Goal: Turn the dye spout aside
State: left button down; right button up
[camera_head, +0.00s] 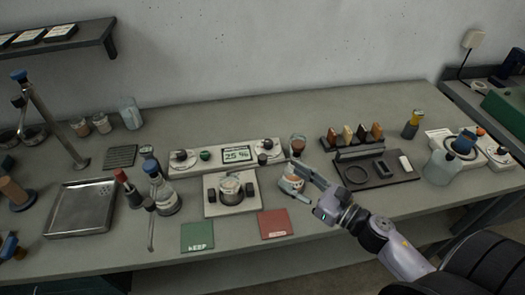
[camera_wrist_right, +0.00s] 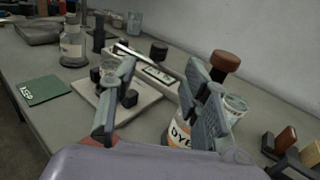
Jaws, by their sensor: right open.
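A small pot with a white and orange label (camera_head: 291,183) stands right of the centre of the bench. In the right wrist view its label reads DYE (camera_wrist_right: 179,132), and a finger partly covers it. I cannot clearly tell the spout from the nearby parts. My right gripper (camera_head: 304,181) is at the pot's right side in the head view. Its two fingers (camera_wrist_right: 158,108) are spread apart in the wrist view, with the pot behind the right finger; contact is unclear. My left gripper is not in view.
A white base with a glass vessel (camera_head: 211,208) stands left of the pot, before a panel with a 25 % display (camera_head: 236,154). A green KEEP mat (camera_head: 197,236) and a red mat (camera_head: 275,224) lie at the front. A dark tray (camera_head: 400,179) lies right.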

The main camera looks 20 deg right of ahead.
aim_at(266, 159)
jog(key=p+x, duration=0.3)
jog(key=x, duration=0.7)
jog(key=shift+w+a+p, duration=0.2)
jog(key=shift+w+p, duration=0.15)
jog(key=shift+w, duration=0.25)
jog(key=shift+f, duration=0.1)
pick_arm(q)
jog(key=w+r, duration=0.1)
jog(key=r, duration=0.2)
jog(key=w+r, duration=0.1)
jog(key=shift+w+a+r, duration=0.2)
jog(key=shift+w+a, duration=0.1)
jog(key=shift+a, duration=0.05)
pick_arm(e)
jog(key=shift+c, duration=0.3)
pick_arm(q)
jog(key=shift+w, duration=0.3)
pick_arm(e)
grip_shut()
